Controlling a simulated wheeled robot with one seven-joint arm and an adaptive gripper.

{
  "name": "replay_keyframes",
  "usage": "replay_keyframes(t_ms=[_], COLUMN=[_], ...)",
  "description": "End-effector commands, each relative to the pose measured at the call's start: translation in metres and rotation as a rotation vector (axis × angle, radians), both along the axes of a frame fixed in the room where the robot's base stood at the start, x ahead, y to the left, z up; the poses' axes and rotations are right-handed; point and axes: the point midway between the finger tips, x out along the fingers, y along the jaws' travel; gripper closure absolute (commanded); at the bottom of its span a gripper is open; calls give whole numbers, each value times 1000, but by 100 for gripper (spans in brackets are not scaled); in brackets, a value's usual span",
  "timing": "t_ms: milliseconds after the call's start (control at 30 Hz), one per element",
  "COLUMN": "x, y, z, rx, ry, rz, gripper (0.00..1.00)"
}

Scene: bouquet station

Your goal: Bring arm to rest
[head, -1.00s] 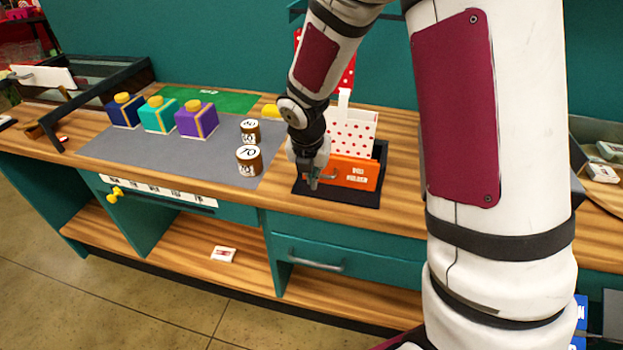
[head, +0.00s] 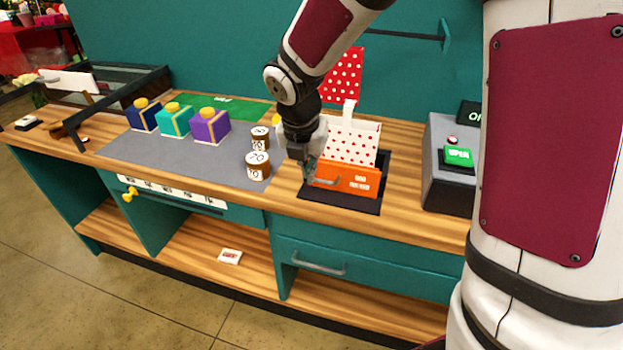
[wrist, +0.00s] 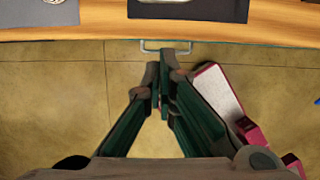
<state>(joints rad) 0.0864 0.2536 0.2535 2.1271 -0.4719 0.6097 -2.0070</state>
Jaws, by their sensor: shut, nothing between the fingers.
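My gripper (head: 308,175) is shut and empty. In the head view it hangs, pointing down, in front of the left part of the orange box (head: 347,178) and hides part of it. In the wrist view the gripper (wrist: 160,75) shows its fingertips together, over the floor in front of the counter edge. My arm comes down from the top of the head view to the gripper.
A dotted white bag (head: 352,142) stands behind the orange box on a black tray (head: 345,206). Three gift boxes (head: 176,120) and two round tins (head: 258,166) stand on a grey mat (head: 150,160). A control box (head: 447,185) with a green button is at right. A drawer handle (head: 318,266) juts out below.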

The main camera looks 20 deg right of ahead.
Motion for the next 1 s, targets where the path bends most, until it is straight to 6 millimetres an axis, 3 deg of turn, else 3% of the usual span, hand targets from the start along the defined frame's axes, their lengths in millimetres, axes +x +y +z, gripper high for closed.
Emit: replay_keyframes(t_ms=[267, 367, 467, 700, 1000], x=[-3, -10, -26, -89, -176], y=[1, -2, -7, -21, -24], z=[12, 23, 46, 107, 149], rx=[1, 16, 57, 264, 642], ry=[-1, -26, -81, -254, -374], rz=[-4, -89, -276, -943, -1765], gripper=[100, 100, 100, 100, 100])
